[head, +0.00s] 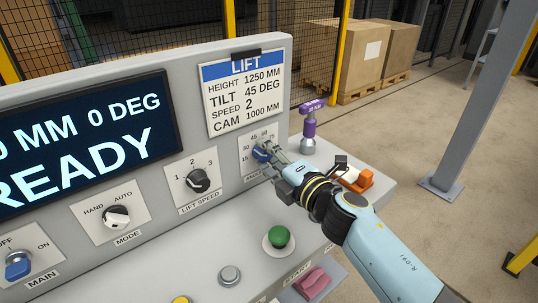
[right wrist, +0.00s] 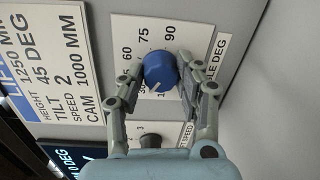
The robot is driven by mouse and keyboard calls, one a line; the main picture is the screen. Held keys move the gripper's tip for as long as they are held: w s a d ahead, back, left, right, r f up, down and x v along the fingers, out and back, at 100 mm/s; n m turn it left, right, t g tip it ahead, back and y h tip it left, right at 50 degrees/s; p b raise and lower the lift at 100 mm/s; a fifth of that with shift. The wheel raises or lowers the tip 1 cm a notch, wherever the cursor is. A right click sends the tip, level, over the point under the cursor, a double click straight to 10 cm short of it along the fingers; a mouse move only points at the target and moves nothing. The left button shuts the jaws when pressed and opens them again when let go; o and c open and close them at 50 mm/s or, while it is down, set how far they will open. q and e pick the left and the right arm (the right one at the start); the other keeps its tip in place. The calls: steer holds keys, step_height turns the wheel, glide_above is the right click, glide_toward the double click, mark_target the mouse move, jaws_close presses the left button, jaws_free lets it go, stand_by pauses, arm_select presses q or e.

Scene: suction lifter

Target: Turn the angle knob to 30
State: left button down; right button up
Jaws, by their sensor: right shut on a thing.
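The blue angle knob (head: 261,152) sits on a white scale plate (head: 248,141) at the right end of the upright panel. In the right wrist view the knob (right wrist: 160,70) is between the two fingers of my right gripper (right wrist: 160,78). The fingers are shut on its sides. Its white pointer line faces the lower left of that picture; the number it points at is partly hidden, so I cannot tell the exact setting. The numbers 60, 75 and 90 show around it. My right gripper (head: 276,165) comes from the lower right in the head view. My left gripper is out of view.
A display (head: 85,145) shows 0 DEG and READY. The card (head: 245,95) reads TILT 45 DEG. The lift speed knob (head: 198,180) is left of my gripper. A green button (head: 279,237), a purple-handled item (head: 308,125) and an orange item (head: 358,180) are near my arm.

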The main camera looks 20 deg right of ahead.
steer(key=o, duration=1.1)
steer(key=shift+o, duration=0.2)
steer(key=shift+s, duration=0.15)
steer(key=v, duration=1.1)
steer(key=shift+s+d, duration=0.2)
steer(key=shift+s, duration=0.15)
